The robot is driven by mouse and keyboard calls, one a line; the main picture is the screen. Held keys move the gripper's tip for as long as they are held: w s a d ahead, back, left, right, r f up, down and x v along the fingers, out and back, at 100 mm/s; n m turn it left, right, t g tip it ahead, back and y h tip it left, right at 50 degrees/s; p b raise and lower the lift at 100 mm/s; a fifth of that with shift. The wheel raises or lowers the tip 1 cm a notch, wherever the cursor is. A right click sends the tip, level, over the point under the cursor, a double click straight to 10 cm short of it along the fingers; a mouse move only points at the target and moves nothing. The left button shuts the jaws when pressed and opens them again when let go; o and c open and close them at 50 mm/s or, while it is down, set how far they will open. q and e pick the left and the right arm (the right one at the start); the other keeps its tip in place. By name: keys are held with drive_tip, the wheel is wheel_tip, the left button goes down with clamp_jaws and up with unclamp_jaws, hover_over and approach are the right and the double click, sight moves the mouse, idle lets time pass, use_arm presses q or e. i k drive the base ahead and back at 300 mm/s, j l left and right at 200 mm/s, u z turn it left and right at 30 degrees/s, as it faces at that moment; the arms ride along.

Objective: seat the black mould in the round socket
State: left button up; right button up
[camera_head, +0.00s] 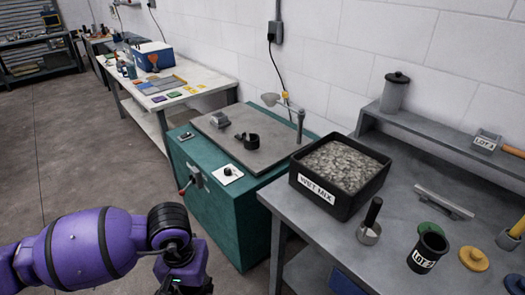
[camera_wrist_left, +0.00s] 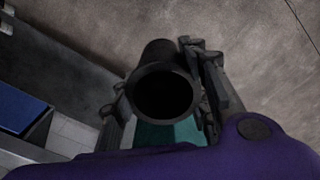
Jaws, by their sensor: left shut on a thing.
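In the left wrist view my left gripper (camera_wrist_left: 163,98) is shut on a black mould (camera_wrist_left: 165,92), a hollow round cylinder with its open mouth facing the camera. A finger shows on each side of it. In the head view only my purple left arm shows at the lower left; the fingers and held mould are hidden. A small round black holder (camera_head: 247,139), which looks like the round socket, is on the grey top (camera_head: 270,160) of the teal cabinet, well apart from my arm. My right gripper is out of view.
On the right bench (camera_head: 300,208) are a black bin of wet mix (camera_head: 301,182), a scoop (camera_head: 369,232) and a black cup labelled LOT 2 (camera_head: 429,250). A lever (camera_head: 187,185) sticks out of the teal cabinet (camera_head: 215,218). A lamp-like stand (camera_head: 300,125) rises behind its top.

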sight(252, 145)
drive_tip(key=i+j+z, duration=0.8)
drive_tip(key=j+z, duration=0.2)
drive_tip(key=j, duration=0.35)
drive_tip(key=i+j+z, duration=0.2)
drive_tip(key=j+z, duration=0.25)
drive_tip(key=j, duration=0.4)
drive_tip(key=j+z, duration=0.5)
drive_tip(key=j, duration=0.4)
drive_tip(key=k+j+z, duration=0.1)
drive_tip(key=j+z, duration=0.4)
drive_tip(key=j, duration=0.4)
